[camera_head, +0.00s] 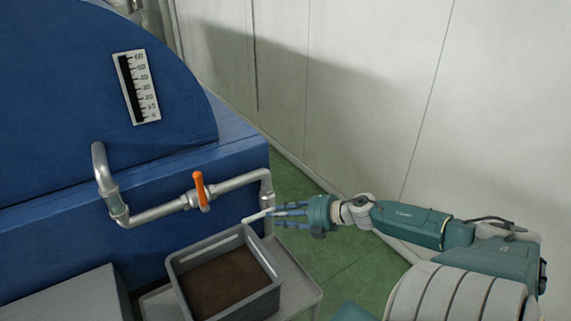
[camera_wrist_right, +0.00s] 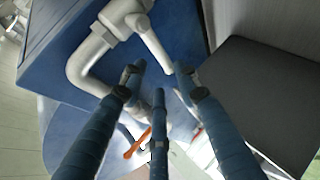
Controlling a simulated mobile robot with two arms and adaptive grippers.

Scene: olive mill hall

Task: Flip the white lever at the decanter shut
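The white lever (camera_head: 254,217) sticks out sideways near the lower end of the silver pipe (camera_head: 232,184) on the blue decanter (camera_head: 235,150). In the right wrist view the white lever (camera_wrist_right: 154,46) points down toward my fingers, its end close to the gap between the two upper fingertips. My right gripper (camera_head: 277,211) reaches in from the right at the lever's end; its fingers are spread and hold nothing. The right gripper (camera_wrist_right: 160,72) also shows large in the wrist view. I cannot tell whether a finger touches the lever. My left gripper is not in view.
An orange lever (camera_head: 200,188) stands upright on the same pipe, left of the white one. A grey crate with brown contents (camera_head: 178,288) stands below on a grey stand (camera_head: 302,292). A pale wall (camera_head: 350,110) rises behind. Green floor (camera_head: 340,265) is open under my right arm.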

